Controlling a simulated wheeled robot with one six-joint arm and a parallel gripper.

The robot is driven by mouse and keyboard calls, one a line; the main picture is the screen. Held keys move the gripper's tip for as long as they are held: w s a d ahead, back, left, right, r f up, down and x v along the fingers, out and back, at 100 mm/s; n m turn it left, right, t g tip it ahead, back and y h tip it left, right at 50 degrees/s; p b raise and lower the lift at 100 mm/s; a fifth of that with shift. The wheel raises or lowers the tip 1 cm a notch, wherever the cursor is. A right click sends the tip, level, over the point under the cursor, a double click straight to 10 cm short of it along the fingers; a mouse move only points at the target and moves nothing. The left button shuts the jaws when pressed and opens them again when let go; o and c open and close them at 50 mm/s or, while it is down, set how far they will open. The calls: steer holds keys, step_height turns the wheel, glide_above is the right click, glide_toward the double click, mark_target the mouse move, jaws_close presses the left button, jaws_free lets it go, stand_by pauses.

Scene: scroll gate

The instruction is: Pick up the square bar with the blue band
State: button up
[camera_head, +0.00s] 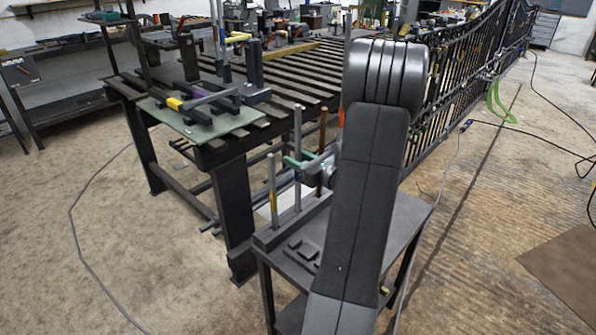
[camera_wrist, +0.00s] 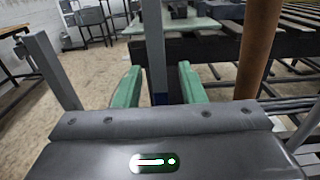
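The square bar with the blue band (camera_head: 298,140) stands upright on the small dark stand, between two other uprights. In the wrist view the grey bar (camera_wrist: 154,40) rises in the gap between my green fingers, and its dark blue band (camera_wrist: 160,98) shows low down. My gripper (camera_wrist: 160,80) is open, with one finger on each side of the bar as seen from the wrist. In the head view my gripper (camera_head: 300,161) is level with the bar's middle. I cannot tell how deep the bar sits between the fingers. The bar's foot is hidden in the wrist view.
A bar with a yellow band (camera_head: 272,185) stands left of it, and a brown rod (camera_head: 322,145) stands close on the right. The stand (camera_head: 408,218) adjoins a slatted bench (camera_head: 232,185). A long gate (camera_head: 460,75) runs behind. Cables cross the floor.

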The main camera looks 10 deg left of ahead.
jaws_close()
steer(key=shift+r, duration=0.2)
